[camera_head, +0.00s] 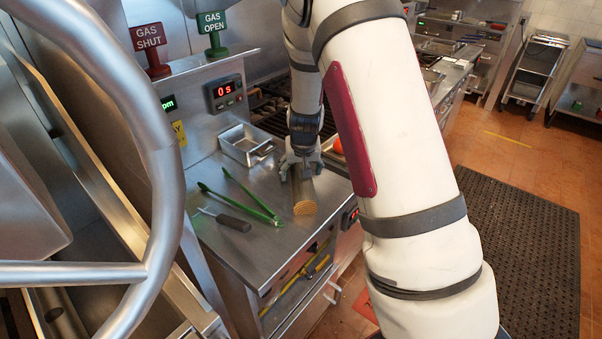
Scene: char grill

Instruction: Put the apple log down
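The apple log (303,192) is a short brown-grey cylinder with a pale, patterned cut end facing the camera. It lies level, low over or on the steel counter (270,255); whether it touches the surface cannot be told. My gripper (300,168) points down at the log's far end, with a finger on each side of it, and appears shut on it. The fingers and my arm hide the log's far end.
Left of the log lie green tongs (240,198) and a dark-handled tool (228,220). A small steel tray (246,145) sits behind them. "GAS SHUT" (149,37) and "GAS OPEN" (211,22) signs stand at the back. A large curved metal rail (150,130) fills the left foreground.

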